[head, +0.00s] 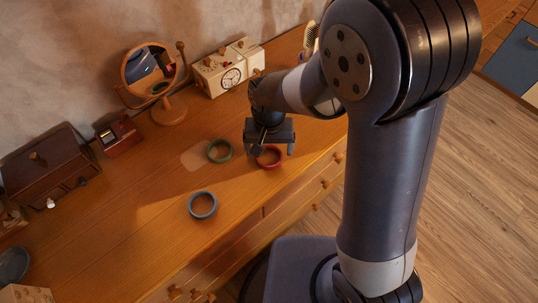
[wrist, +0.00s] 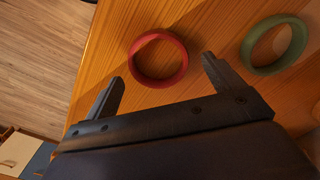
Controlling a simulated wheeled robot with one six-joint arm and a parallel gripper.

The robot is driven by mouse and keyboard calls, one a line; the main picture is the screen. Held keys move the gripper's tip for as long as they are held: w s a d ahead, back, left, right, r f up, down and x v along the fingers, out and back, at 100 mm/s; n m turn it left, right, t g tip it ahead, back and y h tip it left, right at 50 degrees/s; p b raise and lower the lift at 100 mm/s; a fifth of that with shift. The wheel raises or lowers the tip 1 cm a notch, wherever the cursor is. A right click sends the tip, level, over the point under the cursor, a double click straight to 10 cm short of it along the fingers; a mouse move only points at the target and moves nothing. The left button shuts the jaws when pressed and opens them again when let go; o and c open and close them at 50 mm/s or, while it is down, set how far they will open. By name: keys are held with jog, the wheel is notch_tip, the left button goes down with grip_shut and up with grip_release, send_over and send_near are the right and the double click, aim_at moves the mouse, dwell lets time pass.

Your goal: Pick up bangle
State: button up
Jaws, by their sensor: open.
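A red bangle (head: 269,166) lies flat on the wooden dresser top, near its front edge. It also shows in the wrist view (wrist: 160,82). My gripper (head: 270,153) is open and empty, right by the red bangle. In the wrist view my gripper (wrist: 162,69) has one finger to each side of the red bangle, whose ring appears just beyond the fingertips. A green bangle (head: 220,161) lies to the left of the red one and also shows in the wrist view (wrist: 247,57). A blue bangle (head: 202,216) lies nearer, at lower left.
A round mirror on a stand (head: 168,112), a cream box with a clock face (head: 215,76) and a brown chest (head: 45,165) stand along the wall. Drawers with wooden knobs (head: 325,183) line the dresser's front. The top around the blue bangle is clear.

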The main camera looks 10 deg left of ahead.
jog(key=shift+f, duration=0.75)
jog(key=shift+c, duration=0.2)
jog(key=c, duration=1)
